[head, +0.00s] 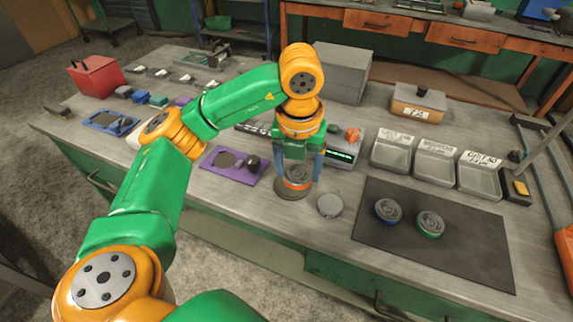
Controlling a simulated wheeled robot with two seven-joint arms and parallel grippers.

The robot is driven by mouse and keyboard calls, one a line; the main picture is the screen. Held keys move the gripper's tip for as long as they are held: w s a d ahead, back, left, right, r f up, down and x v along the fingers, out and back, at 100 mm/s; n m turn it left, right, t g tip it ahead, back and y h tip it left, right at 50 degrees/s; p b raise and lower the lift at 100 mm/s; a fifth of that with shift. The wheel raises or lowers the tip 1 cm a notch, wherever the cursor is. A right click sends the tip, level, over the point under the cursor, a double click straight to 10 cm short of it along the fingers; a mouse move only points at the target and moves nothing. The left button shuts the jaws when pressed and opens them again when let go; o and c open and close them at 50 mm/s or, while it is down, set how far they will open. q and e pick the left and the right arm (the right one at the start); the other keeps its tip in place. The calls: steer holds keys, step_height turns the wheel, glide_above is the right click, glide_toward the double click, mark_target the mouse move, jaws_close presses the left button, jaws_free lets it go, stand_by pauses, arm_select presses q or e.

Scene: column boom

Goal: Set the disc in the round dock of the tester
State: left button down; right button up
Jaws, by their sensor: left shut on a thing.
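My left gripper (298,177) points down and is shut on a disc (297,184) with an orange rim and a grey ridged top. The tester (350,139), a grey box with a lit green display and an orange knob, stands just behind and to the right, partly hidden by my gripper. My right gripper is not in view.
A blue-rimmed disc (388,210) and a green-rimmed disc (430,223) lie on a dark mat (475,255). Labelled grey trays (435,164) stand behind. A purple plate (222,175) is at left.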

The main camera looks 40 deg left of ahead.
mark_target(292, 166)
arm_select(q)
steer(key=w+a+f, duration=0.2)
steer(key=f, duration=0.1)
steer(key=w+a+f, duration=0.1)
steer(key=a+f, duration=0.1)
steer(key=shift+w+f+b, duration=0.15)
steer(key=shift+w+b, duration=0.15)
steer(key=shift+w, duration=0.1)
steer(key=f, duration=0.1)
steer(key=f+p, duration=0.1)
steer(key=f, duration=0.1)
steer(key=shift+w+a+f, duration=0.25)
steer(key=shift+w+f, duration=0.05)
steer(key=shift+w, duration=0.05)
steer(key=shift+f, duration=0.35)
steer(key=shift+f, duration=0.15)
jaws_free()
